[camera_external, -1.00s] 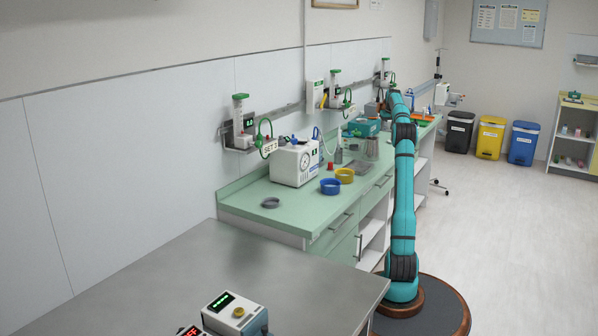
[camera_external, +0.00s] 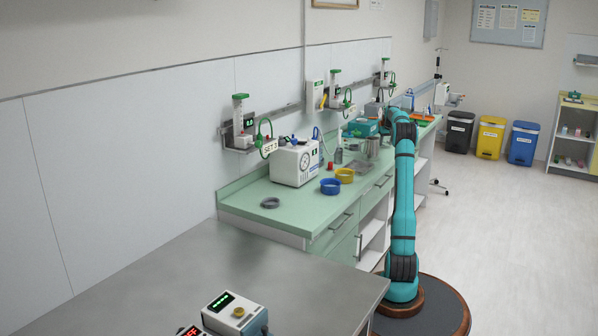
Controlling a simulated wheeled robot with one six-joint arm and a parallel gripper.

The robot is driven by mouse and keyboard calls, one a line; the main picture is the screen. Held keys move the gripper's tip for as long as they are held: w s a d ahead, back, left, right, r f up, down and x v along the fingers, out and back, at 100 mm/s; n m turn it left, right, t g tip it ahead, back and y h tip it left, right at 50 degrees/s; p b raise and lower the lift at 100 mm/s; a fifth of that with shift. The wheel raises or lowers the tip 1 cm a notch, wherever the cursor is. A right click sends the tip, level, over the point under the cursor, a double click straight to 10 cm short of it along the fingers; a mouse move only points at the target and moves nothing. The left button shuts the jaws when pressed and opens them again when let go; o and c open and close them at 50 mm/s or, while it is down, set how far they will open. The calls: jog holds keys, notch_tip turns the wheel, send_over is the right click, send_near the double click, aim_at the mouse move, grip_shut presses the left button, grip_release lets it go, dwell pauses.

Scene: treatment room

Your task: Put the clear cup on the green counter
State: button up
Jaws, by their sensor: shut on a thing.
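The clear cup (camera_external: 372,148) looks like a small greyish see-through cylinder, upright at the front part of the green counter (camera_external: 290,206). It is beside a grey tray, and I cannot tell whether its base touches the counter. My teal arm rises from its round base and bends over the counter. My gripper (camera_external: 382,131) is small and partly hidden by the arm, close to the cup's upper rim. It is shut on the cup; the fingers themselves are hard to make out.
The counter's near end is clear except for a grey ring (camera_external: 270,203).

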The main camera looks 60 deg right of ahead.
jog(key=o, duration=1)
jog(key=v, duration=1.2)
